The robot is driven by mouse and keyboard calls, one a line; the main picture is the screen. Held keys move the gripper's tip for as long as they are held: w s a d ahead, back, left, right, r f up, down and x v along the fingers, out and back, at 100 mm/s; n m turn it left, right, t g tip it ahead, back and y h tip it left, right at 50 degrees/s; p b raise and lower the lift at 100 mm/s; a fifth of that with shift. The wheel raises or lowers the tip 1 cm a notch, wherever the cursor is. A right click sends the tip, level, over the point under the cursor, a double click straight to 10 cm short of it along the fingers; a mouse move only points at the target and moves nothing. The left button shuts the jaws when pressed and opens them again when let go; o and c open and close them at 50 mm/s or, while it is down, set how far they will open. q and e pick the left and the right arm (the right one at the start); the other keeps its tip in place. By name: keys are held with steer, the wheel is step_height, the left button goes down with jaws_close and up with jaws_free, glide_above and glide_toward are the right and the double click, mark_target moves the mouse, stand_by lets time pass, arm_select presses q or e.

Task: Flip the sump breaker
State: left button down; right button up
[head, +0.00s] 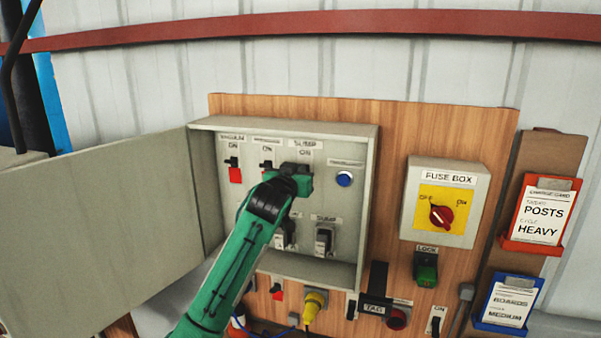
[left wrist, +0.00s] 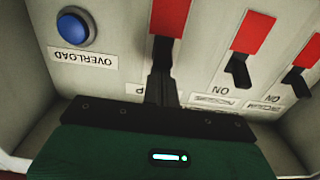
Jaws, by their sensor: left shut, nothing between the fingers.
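The sump breaker shows in the left wrist view as a red plate (left wrist: 171,17) with a dark lever at its lower edge; that view is upside down. In the head view its SUMP ON label (head: 305,148) shows, while my left gripper (head: 297,172) covers the breaker itself. My left gripper is shut and empty, its dark fingertips (left wrist: 161,88) at the sump lever. Finger and lever overlap there, so I cannot tell whether they touch or exactly how the lever stands. My right gripper is not in view.
The grey cabinet's door (head: 100,215) stands open at left. Inside are the vacuum breaker (head: 234,170), a middle breaker (left wrist: 240,50), a blue overload button (head: 344,179) and a lower SUMP-labelled device (head: 324,238). A fuse box (head: 443,204) is to the right.

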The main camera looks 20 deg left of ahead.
arm_select(q)
steer(key=shift+f, duration=0.5)
steer(key=shift+s, duration=0.1)
steer(key=s, duration=0.1)
steer(key=s+r+p, duration=0.1)
steer(key=shift+s+a+r, duration=0.1)
steer(key=shift+s, duration=0.25)
steer(key=shift+s, duration=0.1)
steer(key=shift+s+a+p, duration=0.1)
steer(key=shift+s+p, duration=0.2)
steer(key=shift+s, duration=2.65)
